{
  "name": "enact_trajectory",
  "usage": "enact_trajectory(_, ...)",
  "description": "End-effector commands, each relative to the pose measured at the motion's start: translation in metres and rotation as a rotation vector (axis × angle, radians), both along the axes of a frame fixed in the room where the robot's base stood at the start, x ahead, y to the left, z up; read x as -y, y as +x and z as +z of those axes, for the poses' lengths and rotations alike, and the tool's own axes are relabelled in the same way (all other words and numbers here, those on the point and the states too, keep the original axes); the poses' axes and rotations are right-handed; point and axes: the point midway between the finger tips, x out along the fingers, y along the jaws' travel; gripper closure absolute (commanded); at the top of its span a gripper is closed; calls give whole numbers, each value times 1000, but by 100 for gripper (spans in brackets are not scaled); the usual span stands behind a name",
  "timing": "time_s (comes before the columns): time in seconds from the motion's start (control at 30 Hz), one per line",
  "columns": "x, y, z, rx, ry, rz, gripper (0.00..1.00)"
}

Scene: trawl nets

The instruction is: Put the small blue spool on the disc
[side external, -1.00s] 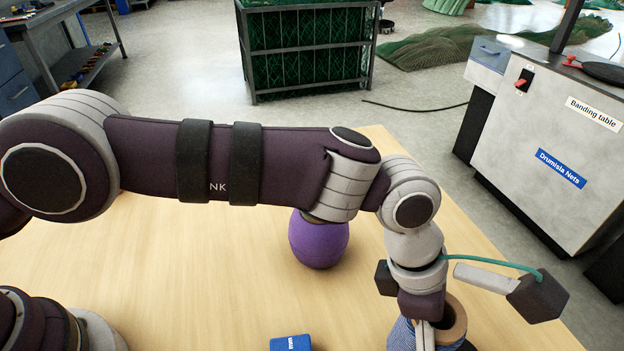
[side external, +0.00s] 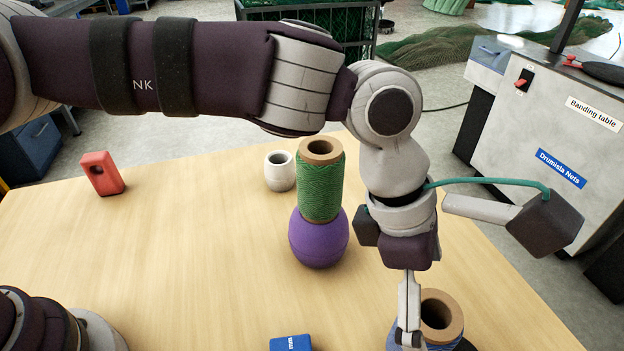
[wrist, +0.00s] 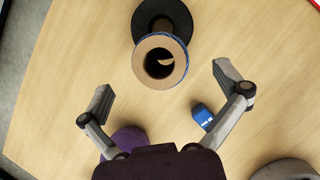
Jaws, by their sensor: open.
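The blue spool (side external: 441,313) stands upright with a bare cardboard core, partly cut off by the bottom of the side view. In the wrist view its open top (wrist: 160,62) faces me, with a thin rim of blue twine. A black disc (wrist: 178,12) shows just beyond it; the spool covers its near part, and I cannot tell whether the spool rests on it. My gripper (wrist: 162,80) is open and empty, its fingers spread apart above and short of the spool. In the side view my gripper (side external: 408,325) overlaps the spool's left side.
A green spool (side external: 321,190) sits on a purple rounded base (side external: 318,238) left of my gripper. A white cup (side external: 280,172), a red block (side external: 102,174) and a blue block (side external: 290,343) stand on the wooden table (side external: 190,250). The table's left middle is clear.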

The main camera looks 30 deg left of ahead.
Motion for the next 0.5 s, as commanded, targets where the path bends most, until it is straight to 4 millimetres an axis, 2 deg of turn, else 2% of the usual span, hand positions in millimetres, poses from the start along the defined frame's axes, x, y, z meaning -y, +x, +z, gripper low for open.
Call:
enact_trajectory(0.03, -5, 1, 13, 3, -5, 3, 3)
enact_trajectory(0.13, -13, 0, 33, 3, -5, 3, 3)
enact_trajectory(0.3, -21, -1, 50, 8, 0, -4, 3)
enact_trajectory(0.37, -31, 3, 57, 46, 11, -41, 3)
enact_trajectory(0.47, -70, 15, 75, 202, 74, -215, 3)
enact_trajectory(0.5, -94, 20, 84, 283, 120, -315, 3)
